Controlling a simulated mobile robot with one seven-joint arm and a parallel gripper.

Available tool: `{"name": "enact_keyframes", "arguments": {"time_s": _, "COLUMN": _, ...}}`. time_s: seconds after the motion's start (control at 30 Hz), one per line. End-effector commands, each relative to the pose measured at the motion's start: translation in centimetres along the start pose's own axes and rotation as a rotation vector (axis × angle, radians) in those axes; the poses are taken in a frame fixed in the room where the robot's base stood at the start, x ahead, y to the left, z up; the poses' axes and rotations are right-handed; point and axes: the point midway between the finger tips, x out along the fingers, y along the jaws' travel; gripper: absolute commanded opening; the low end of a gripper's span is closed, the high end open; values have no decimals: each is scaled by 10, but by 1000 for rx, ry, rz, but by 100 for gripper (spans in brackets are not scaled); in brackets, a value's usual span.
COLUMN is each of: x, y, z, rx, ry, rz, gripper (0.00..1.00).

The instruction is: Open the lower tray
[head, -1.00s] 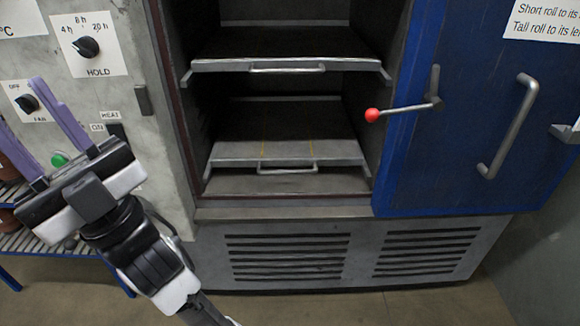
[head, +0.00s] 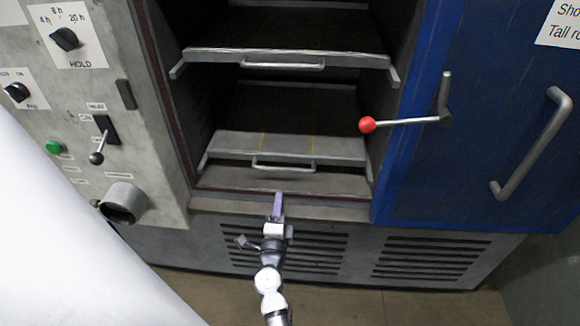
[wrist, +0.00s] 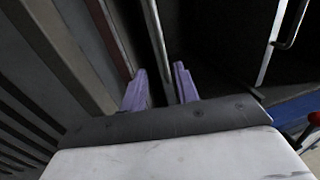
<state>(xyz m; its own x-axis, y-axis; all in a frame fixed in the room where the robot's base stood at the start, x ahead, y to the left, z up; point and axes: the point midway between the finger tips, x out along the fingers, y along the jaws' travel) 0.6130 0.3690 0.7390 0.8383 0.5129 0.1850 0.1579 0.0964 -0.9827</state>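The lower tray (head: 230,145) is a grey metal shelf inside the open cabinet, with a thin bar handle (head: 283,167) at its front. My gripper (head: 278,197) is just below this handle in the head view, its purple fingers seen edge-on. In the wrist view my gripper (wrist: 160,69) shows two purple fingers apart, with nothing held. A pale metal bar (wrist: 154,32), apparently at the lower tray's front, runs between the fingertips in that view. I cannot tell whether it is the handle or the tray edge, and no contact is clear.
The upper tray (head: 215,54) with its own handle (head: 283,65) is above. The blue door (head: 470,150) stands open at right, with a red-knobbed lever (head: 367,124) jutting near the opening. A control panel (head: 90,110) is at left. The vented base (head: 210,240) lies below.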

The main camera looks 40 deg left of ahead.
Motion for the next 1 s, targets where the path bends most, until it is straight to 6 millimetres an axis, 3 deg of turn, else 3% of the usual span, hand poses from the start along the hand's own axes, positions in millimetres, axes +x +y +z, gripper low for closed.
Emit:
{"name": "enact_keyframes", "arguments": {"time_s": 0.5, "x": 100, "y": -3, "z": 1, "rx": 0, "ry": 0, "rz": -5, "gripper": 30}}
{"name": "enact_keyframes", "arguments": {"time_s": 0.7, "x": 120, "y": -2, "z": 1, "rx": -1, "ry": 0, "rz": -4, "gripper": 30}}
{"name": "enact_keyframes", "arguments": {"time_s": 1.0, "x": 125, "y": -2, "z": 0, "rx": -1, "ry": -1, "rz": -3, "gripper": 30}}
